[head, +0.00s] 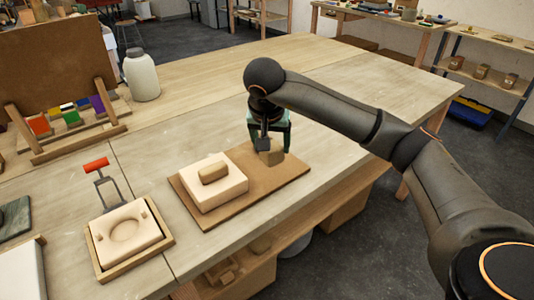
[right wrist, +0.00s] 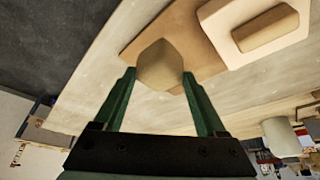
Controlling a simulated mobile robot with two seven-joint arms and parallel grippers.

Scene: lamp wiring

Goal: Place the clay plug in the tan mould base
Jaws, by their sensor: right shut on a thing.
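My right gripper (head: 268,142) is shut on a brown block, the clay plug (head: 271,153), at the back right part of a brown board. I cannot tell whether the plug touches the board. In the right wrist view the plug (right wrist: 160,66) sits between the two green fingers. A cream mould block with a round hollow (head: 125,232), which may be the tan mould base, sits in a wooden tray at the front left. A second cream block (head: 232,190) lies on the board with another brown block (head: 214,172) on top. My left gripper is out of view.
The brown board (head: 285,179) lies near the table's front edge. A white jar (head: 142,76) and a wooden rack (head: 78,145) stand at the back left. The table behind my gripper is clear.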

